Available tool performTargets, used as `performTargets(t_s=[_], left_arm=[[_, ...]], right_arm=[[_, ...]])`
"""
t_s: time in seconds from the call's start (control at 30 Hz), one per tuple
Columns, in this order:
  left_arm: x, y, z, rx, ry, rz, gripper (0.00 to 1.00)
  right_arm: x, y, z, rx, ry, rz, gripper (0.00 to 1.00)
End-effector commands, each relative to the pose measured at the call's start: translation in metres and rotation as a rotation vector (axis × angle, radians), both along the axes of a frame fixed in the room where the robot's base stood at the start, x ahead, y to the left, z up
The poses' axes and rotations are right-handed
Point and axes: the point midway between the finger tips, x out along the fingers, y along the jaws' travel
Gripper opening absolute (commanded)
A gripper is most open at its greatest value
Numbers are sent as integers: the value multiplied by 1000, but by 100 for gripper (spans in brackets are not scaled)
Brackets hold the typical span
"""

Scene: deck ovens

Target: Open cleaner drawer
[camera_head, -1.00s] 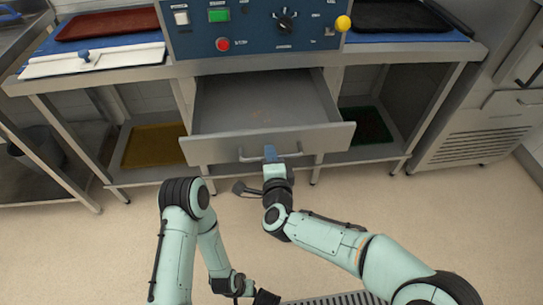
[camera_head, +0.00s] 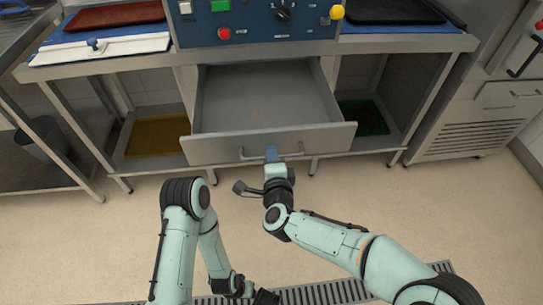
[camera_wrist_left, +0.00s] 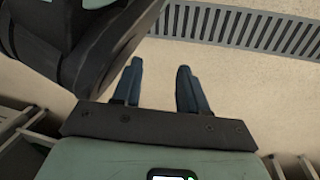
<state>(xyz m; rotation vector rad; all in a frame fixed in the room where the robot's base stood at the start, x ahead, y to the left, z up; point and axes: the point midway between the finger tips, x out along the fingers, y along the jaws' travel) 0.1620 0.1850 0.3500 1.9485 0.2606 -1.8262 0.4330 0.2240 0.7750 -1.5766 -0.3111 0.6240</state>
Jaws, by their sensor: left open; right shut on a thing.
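The cleaner drawer (camera_head: 262,105) is a grey metal drawer under the control panel. It stands pulled out toward me, and its interior looks empty apart from faint marks. My right gripper (camera_head: 271,154) is shut on the bar handle (camera_head: 250,155) at the drawer's front; the fingers hide part of the bar. My left gripper hangs low, near the bottom of the head view. In the left wrist view, the left gripper (camera_wrist_left: 157,85) is open, with two blue fingers apart and nothing between them.
The blue control panel (camera_head: 260,22) is above the drawer. A yellow tray (camera_head: 157,136) and a green tray (camera_head: 362,117) lie on the lower shelf on either side. A dark bin (camera_head: 40,140) stands at left. A floor grate (camera_head: 325,293) runs in front; the floor between is clear.

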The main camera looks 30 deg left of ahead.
Motion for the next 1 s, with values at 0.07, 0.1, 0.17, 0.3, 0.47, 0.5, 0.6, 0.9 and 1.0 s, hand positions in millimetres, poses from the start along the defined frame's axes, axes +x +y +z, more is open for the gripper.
performTargets(t_s=[0.07,0.1,0.17,0.3,0.47,0.5,0.6,0.9,1.0], left_arm=[[0,0,0,0,0,0,43],[0,0,0,0,0,0,43],[0,0,0,0,0,0,43],[0,0,0,0,0,0,43],[1,0,1,0,-4,0,43],[2,0,2,0,-7,-1,43],[6,-1,6,2,-21,-1,43],[25,-4,23,4,-84,-6,43],[30,-4,27,6,-103,-6,43]], right_arm=[[0,0,0,0,-1,-1,29],[0,0,0,0,-1,-1,34],[0,0,0,0,-1,-1,34],[0,0,0,0,-1,-1,34],[-3,-2,1,-1,-1,0,34],[-6,-4,2,-1,-1,0,34],[-18,-12,6,-1,0,1,34],[-71,-49,20,-1,-2,0,34],[-87,-59,24,-1,-2,-1,34]])
